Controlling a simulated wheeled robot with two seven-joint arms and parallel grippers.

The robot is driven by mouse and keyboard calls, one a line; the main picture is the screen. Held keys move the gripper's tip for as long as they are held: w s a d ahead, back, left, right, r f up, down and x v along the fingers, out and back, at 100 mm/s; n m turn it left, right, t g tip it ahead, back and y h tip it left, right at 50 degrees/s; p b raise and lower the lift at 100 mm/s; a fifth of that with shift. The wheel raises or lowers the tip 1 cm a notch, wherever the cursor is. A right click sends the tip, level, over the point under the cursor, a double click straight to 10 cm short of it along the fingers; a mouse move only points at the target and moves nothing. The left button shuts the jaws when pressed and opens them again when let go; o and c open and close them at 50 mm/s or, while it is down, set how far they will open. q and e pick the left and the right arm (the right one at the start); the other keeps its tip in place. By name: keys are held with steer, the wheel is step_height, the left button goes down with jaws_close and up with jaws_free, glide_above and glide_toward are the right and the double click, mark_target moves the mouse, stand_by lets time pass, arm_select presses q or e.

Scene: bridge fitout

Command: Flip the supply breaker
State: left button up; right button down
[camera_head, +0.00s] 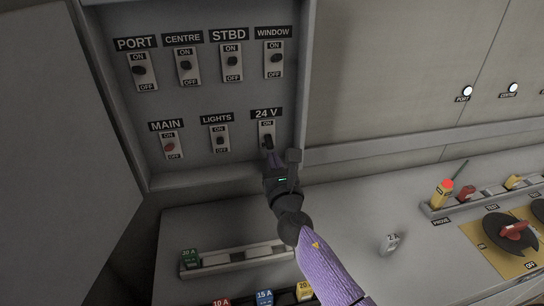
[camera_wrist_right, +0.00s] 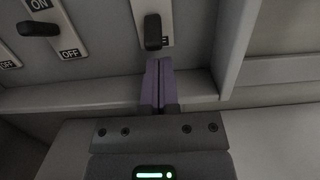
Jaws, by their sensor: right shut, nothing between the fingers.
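The open breaker panel (camera_head: 200,100) carries two rows of labelled switches. The 24 V breaker (camera_head: 266,128) is at the right end of the lower row, with a black lever and ON at the top of its plate. My right gripper (camera_head: 268,152) is at the lower part of this breaker and hides part of it. In the right wrist view, the purple fingers (camera_wrist_right: 158,68) are shut and empty, just below the black lever (camera_wrist_right: 153,32). I cannot tell whether they touch it. The MAIN breaker (camera_head: 170,146) has a red lever. My left gripper is not in view.
The cabinet's raised right side and bottom ledge (camera_head: 215,175) border the switches. An open door (camera_head: 75,170) stands at the left. Below are a fuse rail (camera_head: 230,258), a loose 2 A fuse (camera_head: 390,243) and a red rotary switch (camera_head: 513,231).

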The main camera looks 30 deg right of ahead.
mark_target(271, 141)
steer(key=shift+x, duration=0.95)
steer(key=shift+s+a+r+g+p, duration=0.1)
steer(key=shift+r+g+p, duration=0.25)
steer(key=shift+p, duration=1.35)
steer(key=shift+s+r+g+p, duration=0.15)
steer(key=shift+g+p, duration=0.3)
steer(key=shift+p, duration=0.55)
steer(key=r+g+p, duration=0.1)
steer(key=p, duration=0.5)
steer(key=r+g+y+p, duration=0.1)
steer(key=g+p, duration=0.1)
steer(key=p, duration=0.3)
steer(key=shift+s+r+p, duration=0.25)
steer(key=shift+s+p, duration=0.05)
steer(key=shift+p, duration=0.05)
steer(key=p, duration=0.1)
steer(key=g+p, duration=0.1)
steer(key=shift+s+a+f+g+y+p, duration=0.1)
steer(key=shift+s+f+g+y+p, duration=0.05)
steer(key=shift+f+g+y+p, duration=0.2)
steer(key=shift+f, duration=0.1)
steer(key=shift+r+p, duration=0.7)
steer(key=shift+r, duration=0.15)
